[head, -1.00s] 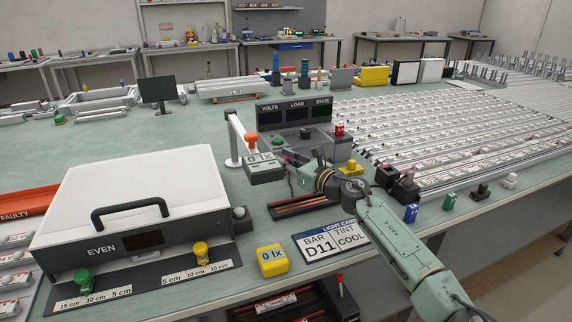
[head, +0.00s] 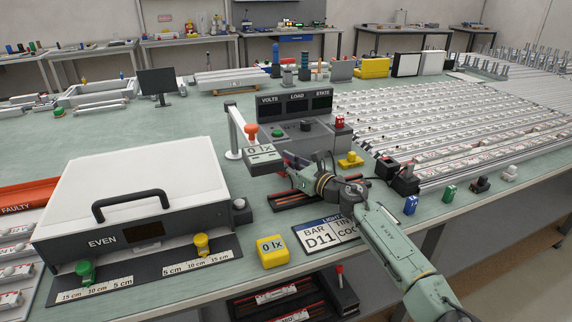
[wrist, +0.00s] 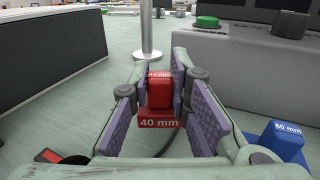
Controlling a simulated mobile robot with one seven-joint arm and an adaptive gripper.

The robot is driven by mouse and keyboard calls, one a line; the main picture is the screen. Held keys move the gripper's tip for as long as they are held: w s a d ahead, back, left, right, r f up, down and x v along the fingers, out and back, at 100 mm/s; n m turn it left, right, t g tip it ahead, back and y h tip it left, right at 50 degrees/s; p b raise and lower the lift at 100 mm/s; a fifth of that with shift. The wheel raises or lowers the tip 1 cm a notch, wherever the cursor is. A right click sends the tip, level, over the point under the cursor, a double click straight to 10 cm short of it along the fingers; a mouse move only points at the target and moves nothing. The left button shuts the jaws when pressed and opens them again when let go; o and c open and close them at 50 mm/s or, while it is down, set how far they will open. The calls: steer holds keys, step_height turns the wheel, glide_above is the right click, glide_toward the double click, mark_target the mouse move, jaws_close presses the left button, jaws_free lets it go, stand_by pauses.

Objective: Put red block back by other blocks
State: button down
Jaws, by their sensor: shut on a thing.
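The red block (wrist: 158,95), with "40 mm" on its wide base, sits between the two purple-padded fingers of my gripper (wrist: 161,88) in the wrist view. The fingers are shut on its narrower upper part. In the head view my gripper (head: 292,170) is beside the console, partly behind the grey "0 lx" meter, and the red block is hard to make out. A blue block marked "60 mm" (wrist: 284,142) stands right of my gripper in the wrist view. A yellow block (head: 350,160) of similar shape stands right of my gripper in the head view.
The console (head: 303,125) stands behind my gripper. The white post (head: 234,135) and grey meter (head: 263,157) are close on its left. The light box (head: 145,200) fills the left. A yellow "0 lx" meter (head: 272,252) and sign (head: 322,236) lie in front.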

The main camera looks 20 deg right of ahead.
steer(key=shift+f, duration=0.2)
steer(key=c, duration=1.5)
jaws_free()
steer(key=shift+a+f, duration=0.1)
steer(key=shift+f, duration=0.1)
steer(key=shift+r+p, duration=0.45)
steer(key=shift+p, duration=0.2)
steer(key=b+v, duration=0.1)
steer(key=v, duration=0.3)
steer(key=b+v, duration=0.1)
steer(key=v, duration=0.3)
steer(key=b+v, duration=0.2)
steer(key=v, duration=0.2)
steer(key=shift+r, duration=0.35)
